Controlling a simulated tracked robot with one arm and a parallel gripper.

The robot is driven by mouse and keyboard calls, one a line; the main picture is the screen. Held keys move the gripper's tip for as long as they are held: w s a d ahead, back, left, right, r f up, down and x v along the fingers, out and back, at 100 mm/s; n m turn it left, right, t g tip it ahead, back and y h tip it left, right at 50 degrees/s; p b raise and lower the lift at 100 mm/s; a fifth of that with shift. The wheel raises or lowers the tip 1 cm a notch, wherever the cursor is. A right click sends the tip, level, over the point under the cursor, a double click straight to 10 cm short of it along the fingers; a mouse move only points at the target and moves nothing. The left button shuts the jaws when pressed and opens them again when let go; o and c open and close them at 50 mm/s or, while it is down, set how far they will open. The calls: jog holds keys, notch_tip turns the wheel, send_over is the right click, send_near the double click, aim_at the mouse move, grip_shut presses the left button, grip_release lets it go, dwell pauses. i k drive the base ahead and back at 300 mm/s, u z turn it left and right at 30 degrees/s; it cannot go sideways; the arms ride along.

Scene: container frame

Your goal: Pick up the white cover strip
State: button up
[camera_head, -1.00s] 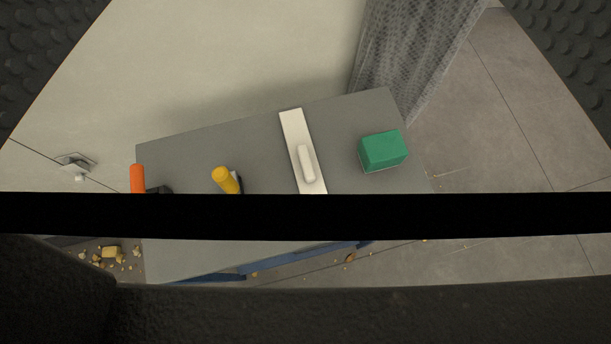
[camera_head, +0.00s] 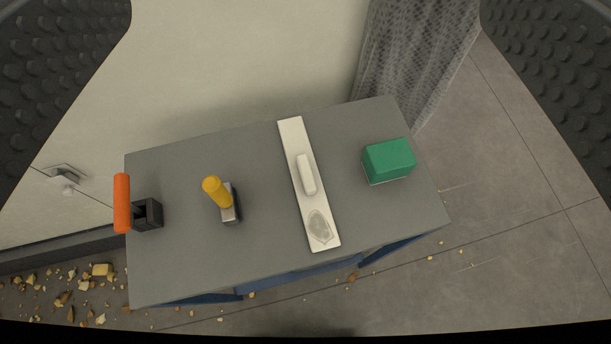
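The white cover strip (camera_head: 292,140) lies flat on a grey table, running from the back edge area toward the front. It has a raised white handle-like block (camera_head: 307,174) near its middle and a grey oval patch near its front end. My gripper (camera_head: 306,70) shows as two dark, studded fingers at the upper left and upper right corners. They are wide apart with nothing between them. The strip is some distance away and untouched.
The grey table (camera_head: 260,255) also bears an orange-handled black tool (camera_head: 122,203), a yellow-handled tool (camera_head: 215,190) and a green block (camera_head: 389,160). A grey mesh curtain (camera_head: 405,60) hangs behind. Yellowish rubble (camera_head: 101,270) lies on the floor at left.

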aim_at(320, 227)
jog(key=z, duration=1.7)
jog(key=k, duration=1.2)
jog(key=u, duration=1.15)
jog(key=i, duration=1)
jog(key=z, duration=0.1)
